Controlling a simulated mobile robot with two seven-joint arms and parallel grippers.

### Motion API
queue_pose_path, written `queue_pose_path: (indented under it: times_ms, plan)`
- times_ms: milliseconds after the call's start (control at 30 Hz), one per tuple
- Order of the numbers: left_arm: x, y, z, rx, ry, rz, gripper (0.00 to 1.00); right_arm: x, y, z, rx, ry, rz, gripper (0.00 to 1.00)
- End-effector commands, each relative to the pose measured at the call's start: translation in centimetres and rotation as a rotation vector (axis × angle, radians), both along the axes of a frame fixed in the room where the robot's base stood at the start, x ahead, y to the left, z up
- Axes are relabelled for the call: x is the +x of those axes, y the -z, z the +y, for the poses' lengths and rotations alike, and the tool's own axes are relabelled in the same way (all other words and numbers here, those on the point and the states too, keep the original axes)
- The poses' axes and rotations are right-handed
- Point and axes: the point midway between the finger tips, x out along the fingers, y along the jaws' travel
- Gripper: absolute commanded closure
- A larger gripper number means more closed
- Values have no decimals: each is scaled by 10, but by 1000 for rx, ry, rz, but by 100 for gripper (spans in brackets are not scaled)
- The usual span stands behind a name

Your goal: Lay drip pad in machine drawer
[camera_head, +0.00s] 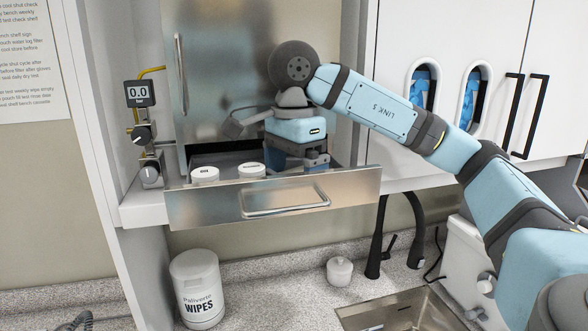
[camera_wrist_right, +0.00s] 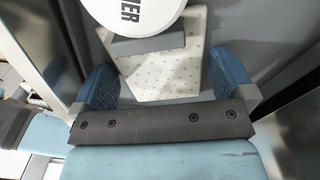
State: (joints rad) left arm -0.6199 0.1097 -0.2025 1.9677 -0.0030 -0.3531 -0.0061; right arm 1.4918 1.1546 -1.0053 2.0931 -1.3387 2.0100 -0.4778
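The machine drawer (camera_head: 345,194) is pulled open, its steel front with a bar handle facing me. My right gripper (camera_head: 312,163) points down into the drawer's right part. In the right wrist view my right gripper (camera_wrist_right: 164,82) has its two blue fingers wide apart. I see no finger closed on the pad or block. The pad is hidden in the head view. My left gripper is in neither view.
Two white round-lidded containers (camera_head: 205,174) (camera_head: 251,170) stand in the drawer's left part; one white lid (camera_wrist_right: 142,12) overlaps the pad's far end in the wrist view. A gauge (camera_head: 140,94) and valves stand left. Below are a wipes tub (camera_head: 197,288) and a sink (camera_head: 400,312).

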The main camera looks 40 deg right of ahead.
Motion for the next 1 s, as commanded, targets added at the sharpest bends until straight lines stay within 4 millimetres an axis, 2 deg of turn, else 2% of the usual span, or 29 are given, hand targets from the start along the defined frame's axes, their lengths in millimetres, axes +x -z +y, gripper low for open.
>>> queue_pose_path:
  times_ms: [167,367,1000]
  plan:
    - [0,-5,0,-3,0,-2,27,0,-5,0,0,0,-1,0]
    - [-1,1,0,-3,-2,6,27,1,-16,0,0,0,-4,0]
    - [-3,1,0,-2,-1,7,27,0,-90,0,-1,1,-5,0]
